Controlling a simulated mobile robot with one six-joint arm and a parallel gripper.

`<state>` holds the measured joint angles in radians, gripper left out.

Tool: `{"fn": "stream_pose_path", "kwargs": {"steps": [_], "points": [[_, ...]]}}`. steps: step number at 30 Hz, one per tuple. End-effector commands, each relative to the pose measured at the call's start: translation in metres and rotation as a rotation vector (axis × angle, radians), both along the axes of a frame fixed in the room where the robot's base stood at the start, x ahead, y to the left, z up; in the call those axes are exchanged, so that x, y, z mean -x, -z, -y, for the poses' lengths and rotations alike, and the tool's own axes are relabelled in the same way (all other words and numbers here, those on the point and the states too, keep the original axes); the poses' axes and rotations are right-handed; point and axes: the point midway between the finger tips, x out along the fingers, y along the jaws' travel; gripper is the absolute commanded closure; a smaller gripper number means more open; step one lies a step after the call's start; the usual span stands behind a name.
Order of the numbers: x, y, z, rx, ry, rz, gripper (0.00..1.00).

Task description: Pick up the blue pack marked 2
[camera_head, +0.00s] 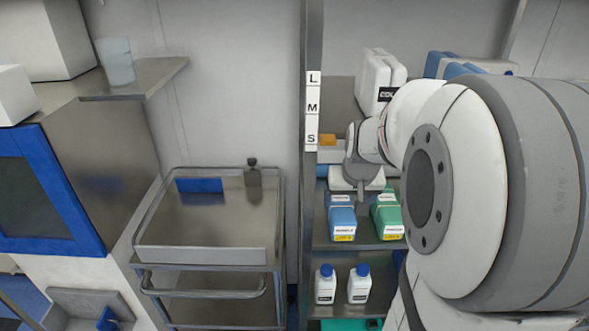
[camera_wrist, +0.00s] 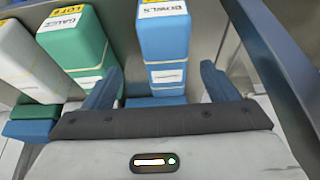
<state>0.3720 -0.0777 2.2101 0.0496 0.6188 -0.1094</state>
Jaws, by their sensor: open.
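A blue pack (camera_head: 342,218) with a white and yellow label stands on the middle shelf in the head view. In the wrist view the blue pack (camera_wrist: 165,48) stands upright ahead, between the lines of the two fingers; its end label seems to read "BOWLS", and I cannot make out a number clearly. My gripper (camera_wrist: 160,88) is open, with one blue finger on each side and nothing held. In the head view my gripper (camera_head: 360,188) is above and behind the front of the packs, partly hidden by my arm. I cannot tell whether the fingers touch the pack.
A green pack (camera_head: 387,217) stands close to the right of the blue one in the head view; in the wrist view the green pack (camera_wrist: 75,45) is left. White bottles (camera_head: 325,285) stand on the shelf below. A shelf post (camera_head: 313,200) is close left. A steel trolley (camera_head: 210,225) stands farther left.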

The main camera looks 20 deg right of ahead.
Motion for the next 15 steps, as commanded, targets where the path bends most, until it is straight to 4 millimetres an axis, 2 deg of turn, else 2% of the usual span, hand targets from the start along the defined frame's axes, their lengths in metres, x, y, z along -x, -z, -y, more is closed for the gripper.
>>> {"fn": "stream_pose_path", "kwargs": {"steps": [11, 15], "points": [[-0.017, 0.038, -0.003, 0.000, -0.009, -0.003, 0.20], [-0.024, 0.058, -0.006, -0.001, -0.011, -0.004, 0.20]]}}
